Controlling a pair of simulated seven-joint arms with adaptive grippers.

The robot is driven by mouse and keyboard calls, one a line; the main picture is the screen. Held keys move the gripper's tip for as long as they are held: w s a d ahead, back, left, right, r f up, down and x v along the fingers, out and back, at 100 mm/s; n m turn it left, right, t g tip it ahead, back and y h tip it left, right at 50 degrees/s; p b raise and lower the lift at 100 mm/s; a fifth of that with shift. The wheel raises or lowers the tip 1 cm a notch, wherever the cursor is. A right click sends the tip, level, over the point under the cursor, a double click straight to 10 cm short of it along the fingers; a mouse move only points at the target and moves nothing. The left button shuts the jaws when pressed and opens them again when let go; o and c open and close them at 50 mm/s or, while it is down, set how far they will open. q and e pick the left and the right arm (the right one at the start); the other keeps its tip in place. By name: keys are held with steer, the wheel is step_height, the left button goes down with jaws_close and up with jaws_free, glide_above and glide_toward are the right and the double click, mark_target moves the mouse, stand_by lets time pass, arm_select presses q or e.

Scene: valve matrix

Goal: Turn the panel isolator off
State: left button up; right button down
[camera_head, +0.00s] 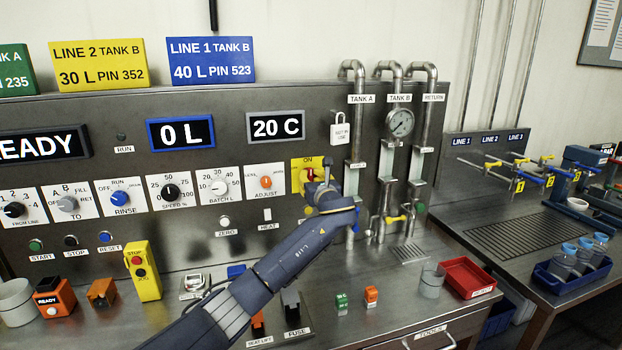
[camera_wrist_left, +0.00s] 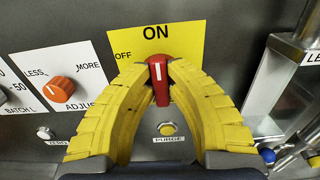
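The panel isolator is a red handle (camera_wrist_left: 160,84) on a yellow plate (camera_wrist_left: 185,40) marked ON at the top and OFF at the left. The handle stands nearly upright, its upper end toward ON. My left gripper (camera_wrist_left: 159,66) has its yellow fingers closed in from both sides, with the tips against the handle's upper part. In the head view the yellow plate (camera_head: 298,163) is partly hidden by my left gripper (camera_head: 320,187), and the red handle (camera_head: 310,174) shows just beside it. My right gripper is not in view.
An orange ADJUST knob (camera_head: 266,182) is left of the isolator. A yellow PURGE button (camera_wrist_left: 167,129) sits just below the handle. Vertical pipes (camera_head: 357,120) and a padlock tag (camera_head: 341,130) are close on the right.

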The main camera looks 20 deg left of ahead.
arm_select(q)
jaws_close()
steer(key=n, duration=0.4)
steer(key=shift+s+a+f, duration=0.1)
steer(key=n, duration=0.4)
steer(key=shift+a+n, duration=0.1)
steer(key=shift+n, duration=0.2)
steer(key=n, duration=0.4)
steer(key=shift+s+f+n, duration=0.1)
steer(key=shift+f+n, duration=0.05)
steer(key=shift+n, duration=0.15)
steer(key=shift+a+f+n, duration=0.1)
steer(key=shift+n, duration=2.4)
